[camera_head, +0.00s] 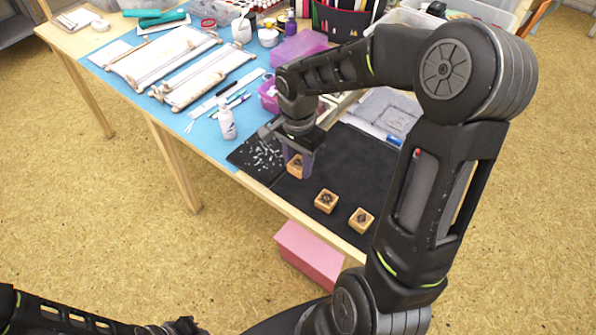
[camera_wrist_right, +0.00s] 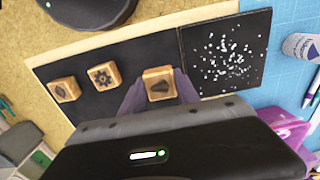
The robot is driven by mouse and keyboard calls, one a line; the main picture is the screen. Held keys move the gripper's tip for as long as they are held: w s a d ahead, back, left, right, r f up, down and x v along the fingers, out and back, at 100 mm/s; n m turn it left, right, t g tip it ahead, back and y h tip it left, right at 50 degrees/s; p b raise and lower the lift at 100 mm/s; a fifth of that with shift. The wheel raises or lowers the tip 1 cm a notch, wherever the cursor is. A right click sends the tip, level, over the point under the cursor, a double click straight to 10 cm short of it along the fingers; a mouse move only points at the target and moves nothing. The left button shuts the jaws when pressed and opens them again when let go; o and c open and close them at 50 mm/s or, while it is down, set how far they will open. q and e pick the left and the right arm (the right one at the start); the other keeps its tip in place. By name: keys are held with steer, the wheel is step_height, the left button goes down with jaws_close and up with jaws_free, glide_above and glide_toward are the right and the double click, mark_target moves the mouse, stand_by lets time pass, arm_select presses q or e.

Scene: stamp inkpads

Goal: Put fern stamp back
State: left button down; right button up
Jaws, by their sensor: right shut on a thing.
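My right gripper (camera_head: 299,158) points down at the left end of the dark mat (camera_head: 345,165). It is shut on a wooden block stamp (camera_head: 297,168); in the wrist view this stamp (camera_wrist_right: 159,84) shows a dark leaf-like mark between the purple fingers. I cannot tell whether its underside touches the mat. Two more wooden stamps stand on the mat: one with a flower-like mark (camera_wrist_right: 104,76) beside it, and one with a diamond-like mark (camera_wrist_right: 65,89) farther along. My left arm is low at the left edge; its gripper (camera_head: 182,326) is small and partly cut off.
A black speckled sheet (camera_head: 258,158) lies left of the mat. A white bottle (camera_head: 227,124) stands on the blue cutting mat (camera_head: 205,128). Purple and clear bins (camera_head: 300,47) crowd the back. A pink box (camera_head: 309,255) sits below the table's front edge.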

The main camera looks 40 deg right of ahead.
mark_target(298, 173)
steer(key=shift+f, duration=1.8)
steer(key=shift+f, duration=0.2)
steer(key=o, duration=1.2)
steer(key=shift+o, duration=0.2)
steer(key=shift+r, duration=0.1)
step_height(298, 173, up, 12)
steer(key=shift+r, duration=0.1)
